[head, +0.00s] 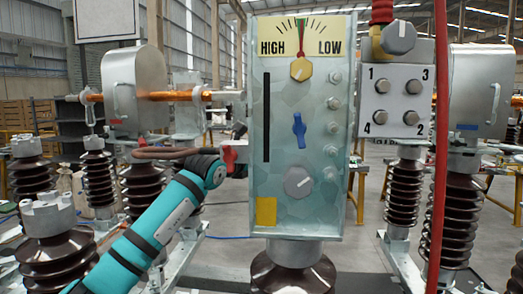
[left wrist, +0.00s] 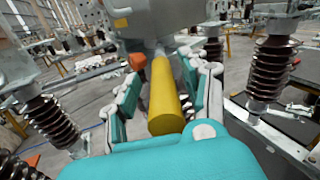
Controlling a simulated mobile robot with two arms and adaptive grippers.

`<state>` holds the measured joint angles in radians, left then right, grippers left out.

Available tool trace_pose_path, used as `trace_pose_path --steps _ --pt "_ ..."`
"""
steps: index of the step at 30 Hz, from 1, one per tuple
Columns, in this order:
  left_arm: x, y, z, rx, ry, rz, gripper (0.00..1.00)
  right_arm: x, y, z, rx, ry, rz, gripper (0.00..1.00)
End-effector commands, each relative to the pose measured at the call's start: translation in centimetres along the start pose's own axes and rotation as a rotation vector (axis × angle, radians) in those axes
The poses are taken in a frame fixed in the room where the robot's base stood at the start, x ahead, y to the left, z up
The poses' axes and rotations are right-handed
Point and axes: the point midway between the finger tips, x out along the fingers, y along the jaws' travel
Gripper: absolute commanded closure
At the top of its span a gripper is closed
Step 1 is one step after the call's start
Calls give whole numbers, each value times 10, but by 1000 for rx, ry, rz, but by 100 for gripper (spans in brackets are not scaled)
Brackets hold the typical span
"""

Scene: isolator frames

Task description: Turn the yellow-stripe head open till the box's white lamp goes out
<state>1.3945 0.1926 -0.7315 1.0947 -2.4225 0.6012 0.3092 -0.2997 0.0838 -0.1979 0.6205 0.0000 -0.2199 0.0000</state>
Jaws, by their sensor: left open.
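In the head view the box (head: 283,190) stands upright in the middle, with a HIGH/LOW dial, knobs and a yellow square; I cannot make out which fitting is the white lamp. In the left wrist view a yellow bar (left wrist: 163,105) lies between the spread teal fingers of my left gripper (left wrist: 163,66); I cannot tell whether they touch it. Beyond is a grey body with a yellow stripe (left wrist: 121,22). In the head view my left arm reaches up from the lower left, and its gripper cannot be made out there. My right gripper is not seen.
Metal heads stand at the left (head: 135,88) and right (head: 482,95) on ribbed brown insulators; the right one has a blue stripe. A panel numbered 1 to 4 (head: 396,95) adjoins the box. A red cable (head: 438,170) hangs at the right.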

Motion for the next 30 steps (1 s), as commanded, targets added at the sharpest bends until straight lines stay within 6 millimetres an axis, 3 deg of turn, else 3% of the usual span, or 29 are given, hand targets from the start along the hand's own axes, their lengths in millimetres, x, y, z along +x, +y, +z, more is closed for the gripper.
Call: trace_pose_path --steps 8,21,30 --pt "-16 2 0 1 -1 1 54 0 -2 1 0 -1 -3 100" --pt "-96 0 0 1 -2 0 54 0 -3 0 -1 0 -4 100" --pt "-120 -1 0 0 1 -1 54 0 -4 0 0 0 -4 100"
